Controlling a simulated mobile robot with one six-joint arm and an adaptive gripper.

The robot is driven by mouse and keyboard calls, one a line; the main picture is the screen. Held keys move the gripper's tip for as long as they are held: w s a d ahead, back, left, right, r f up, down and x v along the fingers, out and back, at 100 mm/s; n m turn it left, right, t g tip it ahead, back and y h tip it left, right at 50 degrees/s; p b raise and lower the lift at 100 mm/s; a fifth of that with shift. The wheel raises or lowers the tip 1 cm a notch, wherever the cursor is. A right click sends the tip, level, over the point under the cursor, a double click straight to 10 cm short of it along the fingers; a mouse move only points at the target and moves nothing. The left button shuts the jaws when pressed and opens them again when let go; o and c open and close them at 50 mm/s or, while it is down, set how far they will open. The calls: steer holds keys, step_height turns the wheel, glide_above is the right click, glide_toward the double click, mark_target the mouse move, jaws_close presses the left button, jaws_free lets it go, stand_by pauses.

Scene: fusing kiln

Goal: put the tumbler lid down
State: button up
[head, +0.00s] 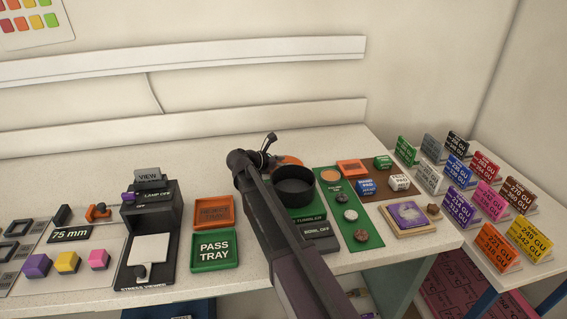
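A tumbler with a round black bowl (297,190) stands on the bench, with a green label reading "TUMBLER" at its front. My arm comes up from the bottom edge and passes along the bowl's left side. My gripper (269,145) is at the arm's far end, behind the bowl and small in the picture. An orange rounded piece (289,160) shows just behind the bowl's rim, close to my gripper. It may be the tumbler lid, but most of it is hidden. I cannot tell whether my gripper holds it, or whether the fingers are open or shut.
An orange tray (214,211) and a green "PASS TRAY" (214,251) lie left of my arm. A black stress viewer (150,220) stands further left. A green mat (364,233) with several discs lies right of the bowl. Coloured label cards (487,200) stand far right.

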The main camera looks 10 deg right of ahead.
steer(key=shift+r, duration=0.1)
steer(key=shift+s+a+r, duration=0.1)
steer(key=shift+a, duration=0.1)
steer(key=p+v, duration=0.4)
steer(key=v, duration=0.7)
steer(key=shift+a+r+p, duration=0.15)
steer(key=shift+a+p, duration=0.1)
steer(key=shift+p, duration=0.15)
